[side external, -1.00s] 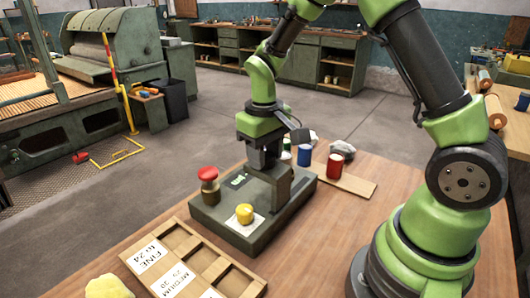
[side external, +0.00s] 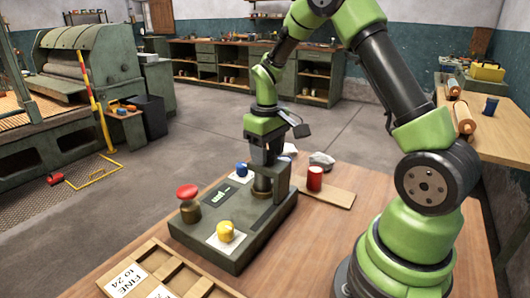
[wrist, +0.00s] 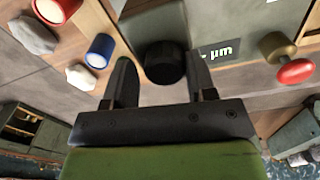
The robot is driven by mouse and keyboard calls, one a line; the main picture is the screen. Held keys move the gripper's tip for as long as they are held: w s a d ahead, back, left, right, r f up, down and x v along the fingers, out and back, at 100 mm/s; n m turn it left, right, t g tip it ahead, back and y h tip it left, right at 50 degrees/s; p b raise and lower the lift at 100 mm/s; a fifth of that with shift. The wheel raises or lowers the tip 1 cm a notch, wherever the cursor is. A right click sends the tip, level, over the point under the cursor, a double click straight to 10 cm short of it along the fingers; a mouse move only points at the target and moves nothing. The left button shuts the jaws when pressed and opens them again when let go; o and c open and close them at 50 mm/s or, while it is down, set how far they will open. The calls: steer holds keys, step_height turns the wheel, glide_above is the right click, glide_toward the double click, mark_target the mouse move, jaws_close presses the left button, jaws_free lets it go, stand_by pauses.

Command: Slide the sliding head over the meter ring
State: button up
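The meter is a dark grey-green device (side external: 215,255) on the wooden table, with a post and a short horizontal arm at its right. A dark cylinder at that arm, apparently the sliding head (side external: 262,187), stands below my gripper (side external: 264,150). In the wrist view, a black round knob (wrist: 165,63) lies between the two fingers of my gripper (wrist: 163,75). A narrow gap shows on each side of it, so the fingers look open around it. I cannot pick out the meter ring for certain; the head and arm may hide it.
A red-topped knob (side external: 188,192), a yellow cylinder (side external: 225,231) and a blue cylinder (side external: 241,170) are on the meter. A red cylinder (side external: 315,178) stands on a board behind it. A partitioned wooden tray (side external: 205,284) lies in front. Table at the right front is clear.

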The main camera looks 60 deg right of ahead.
steer(key=shift+o, duration=1.3)
step_height(320, 180, up, 10)
steer(key=shift+a+f, duration=0.1)
steer(key=shift+f, duration=0.1)
steer(key=shift+r, duration=0.2)
steer(key=s+a+r+m+t+y, duration=0.1)
steer(key=s+a+r+t, duration=0.2)
steer(key=s+a, duration=0.4)
steer(key=s+a+r+m+t+y, duration=0.1)
steer(key=s+a+r+t, duration=0.3)
steer(key=s+a, duration=0.3)
steer(key=shift+s+a, duration=0.3)
steer(key=shift+s, duration=0.85)
